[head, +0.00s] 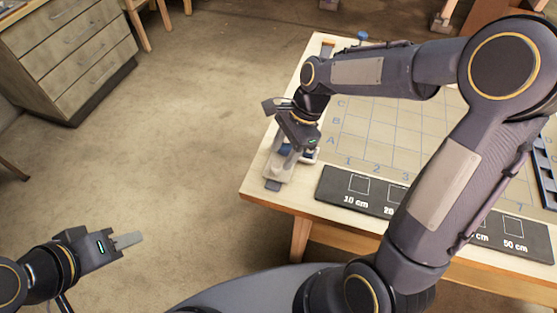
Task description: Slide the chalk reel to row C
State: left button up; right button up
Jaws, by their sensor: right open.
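What looks like the chalk reel, a small blue and pale grey piece (285,149), sits at the left edge of the board on the table, near the level of row A. My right gripper (298,147) is over it from above, open, and hides much of it. I cannot tell whether the fingers touch it. The row C label (341,103) is further up the same edge, past row B. My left gripper (128,240) is out over the floor, away from the table; whether its fingers are open or shut does not show.
A black strip (318,186) with length marks lies along the table's front edge. A blue knob (362,36) stands at the far edge. A dark rack (545,172) is at the right. My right arm crosses above the grid. A drawer cabinet (75,60) stands far left.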

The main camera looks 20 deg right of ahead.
aim_at(277, 165)
jog(key=shift+x, duration=1.8)
grip_shut()
